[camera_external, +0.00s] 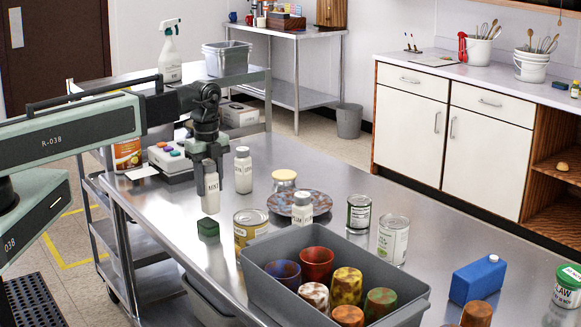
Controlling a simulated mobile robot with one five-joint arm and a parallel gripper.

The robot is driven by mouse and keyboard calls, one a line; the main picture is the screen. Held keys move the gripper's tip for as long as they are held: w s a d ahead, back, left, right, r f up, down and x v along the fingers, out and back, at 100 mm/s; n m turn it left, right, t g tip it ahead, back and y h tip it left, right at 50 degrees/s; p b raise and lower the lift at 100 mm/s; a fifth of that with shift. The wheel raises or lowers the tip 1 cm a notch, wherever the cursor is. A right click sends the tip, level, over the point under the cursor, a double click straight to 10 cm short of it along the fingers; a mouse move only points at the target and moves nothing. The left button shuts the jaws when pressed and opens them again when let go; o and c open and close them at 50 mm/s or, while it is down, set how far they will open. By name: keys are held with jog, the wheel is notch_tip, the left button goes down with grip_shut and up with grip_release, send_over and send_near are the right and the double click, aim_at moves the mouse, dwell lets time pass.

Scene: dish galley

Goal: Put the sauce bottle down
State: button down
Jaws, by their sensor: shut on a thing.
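My gripper (210,168) points down over the left part of the steel table (340,175). It is shut on a small white sauce bottle (211,196) with a dark printed label. The fingers cover the bottle's top. The bottle is upright, and its base is at or just above the tabletop; I cannot tell whether it touches. A similar white bottle (243,172) stands to its right, slightly farther back. Another white labelled bottle (302,209) stands farther right by a mottled plate (283,203).
A green block (208,229) lies just in front of the held bottle. A yellow can (250,229), a jar (284,181) and two cans (359,213) (393,241) stand to the right. A grey bin (335,243) of coloured cups is at the front. Bare steel lies behind the jar.

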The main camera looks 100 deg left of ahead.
jog(key=w+a+r+p, duration=0.1)
jog(key=w+a+r, duration=0.1)
jog(key=w, duration=1.1)
jog(key=w+a+f+b, duration=0.1)
jog(key=w+a+f, duration=0.1)
jog(key=w+a, duration=0.8)
jog(key=shift+w+a, duration=0.4)
jog(key=shift+w, duration=0.4)
jog(key=shift+w+a+f+b, duration=0.1)
jog(key=shift+f+b, duration=1.05)
jog(key=shift+b, duration=0.05)
jog(key=shift+w+a+f+b, duration=0.1)
jog(key=shift+f+b, duration=1)
jog(key=shift+b, duration=0.1)
jog(key=c, duration=0.9)
grip_release()
jog(key=shift+o, duration=0.2)
jog(key=shift+r, duration=0.15)
notch_tip(320, 180, up, 13)
jog(key=p, duration=1.3)
